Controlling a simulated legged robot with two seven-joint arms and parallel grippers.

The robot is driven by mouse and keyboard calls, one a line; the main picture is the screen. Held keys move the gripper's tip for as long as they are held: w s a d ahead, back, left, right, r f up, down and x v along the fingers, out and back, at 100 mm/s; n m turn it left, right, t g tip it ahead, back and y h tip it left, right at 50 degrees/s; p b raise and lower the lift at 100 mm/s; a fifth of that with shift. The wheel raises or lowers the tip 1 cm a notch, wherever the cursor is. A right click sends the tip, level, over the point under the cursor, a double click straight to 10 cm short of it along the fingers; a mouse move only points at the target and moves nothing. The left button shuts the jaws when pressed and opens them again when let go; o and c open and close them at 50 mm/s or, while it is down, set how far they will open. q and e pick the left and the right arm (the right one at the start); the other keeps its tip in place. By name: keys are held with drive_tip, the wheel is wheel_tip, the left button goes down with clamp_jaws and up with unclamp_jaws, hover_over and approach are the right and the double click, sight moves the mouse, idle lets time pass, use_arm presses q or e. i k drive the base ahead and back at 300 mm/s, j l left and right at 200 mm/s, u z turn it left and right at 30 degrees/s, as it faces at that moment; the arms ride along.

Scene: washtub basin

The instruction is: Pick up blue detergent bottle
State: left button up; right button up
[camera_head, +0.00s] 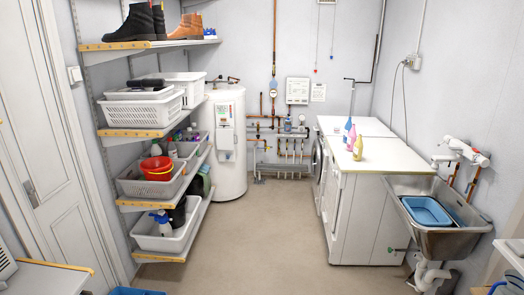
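The blue detergent bottle (352,138) stands upright on the white worktop (388,159) over the white machines, right of the middle of the head view. Neither of my grippers shows in this view.
White machines (365,215) stand below the worktop. A metal sink (447,238) with a blue basin (427,211) stands right of them. Loaded shelves (150,203) line the left wall beside a white door (60,150). The floor (255,245) between is clear.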

sight(348, 126)
drive_tip(key=i, duration=2.65)
drive_tip(key=i+z, duration=0.4)
drive_tip(key=i+j+z, duration=0.65)
drive_tip(key=i+z, duration=0.15)
drive_tip(key=i+j+z, duration=0.65)
drive_tip(key=j+z, duration=0.15)
drive_tip(key=j, duration=0.2)
drive_tip(key=i+j+z, duration=0.15)
drive_tip(key=j+z, duration=0.25)
drive_tip(key=j, duration=0.2)
drive_tip(key=i+j+z, duration=0.1)
drive_tip(key=j+z, duration=0.3)
drive_tip(key=j, duration=0.2)
